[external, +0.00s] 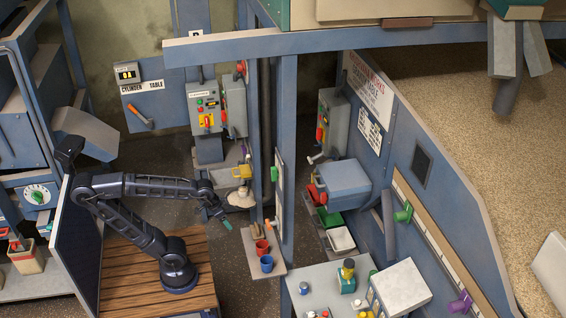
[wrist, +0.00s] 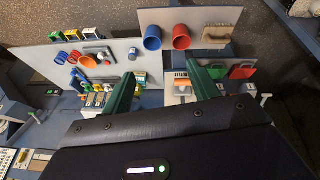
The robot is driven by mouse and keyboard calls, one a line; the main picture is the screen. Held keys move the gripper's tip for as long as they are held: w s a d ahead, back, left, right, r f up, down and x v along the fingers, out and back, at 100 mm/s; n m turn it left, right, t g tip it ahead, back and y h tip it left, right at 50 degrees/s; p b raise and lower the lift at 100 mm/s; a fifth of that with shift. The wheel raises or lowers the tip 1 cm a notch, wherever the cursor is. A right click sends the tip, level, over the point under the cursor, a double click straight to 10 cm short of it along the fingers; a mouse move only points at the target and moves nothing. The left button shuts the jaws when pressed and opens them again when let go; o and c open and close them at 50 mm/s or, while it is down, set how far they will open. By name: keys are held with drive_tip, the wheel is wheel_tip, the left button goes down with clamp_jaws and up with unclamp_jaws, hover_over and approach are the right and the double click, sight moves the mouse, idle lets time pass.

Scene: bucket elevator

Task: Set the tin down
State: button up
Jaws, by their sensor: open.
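My gripper (external: 226,222) is open, its green fingers spread with nothing visible between them in the wrist view (wrist: 165,84). No object is plainly marked as the tin. Two cup-like vessels stand on a small shelf (external: 275,249) to the right of and below my gripper in the external view. One is red (external: 262,247) and one is blue (external: 267,264). In the wrist view the blue vessel (wrist: 152,38) and the red vessel (wrist: 181,37) lie beyond the fingertips, apart from them. A brown block-like item (wrist: 215,36) lies beside the red one.
A blue frame post (external: 287,150) stands right of the shelf. A yellow-handled item (external: 242,172) and a pale heap (external: 241,198) are behind my gripper. A grey bench (external: 325,285) with several small items is at lower right. Bare floor lies left of the shelf.

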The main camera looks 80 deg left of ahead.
drive_tip(key=shift+s+a+m+y, duration=0.1)
drive_tip(key=shift+s+a+m, duration=0.2)
drive_tip(key=shift+s, duration=0.35)
drive_tip(key=shift+s+a+m+y, duration=0.1)
drive_tip(key=shift+s+m, duration=0.25)
drive_tip(key=shift+s, duration=0.25)
drive_tip(key=shift+s+a+m+y, duration=0.15)
drive_tip(key=shift+s+m, duration=0.2)
drive_tip(key=shift+s, duration=0.3)
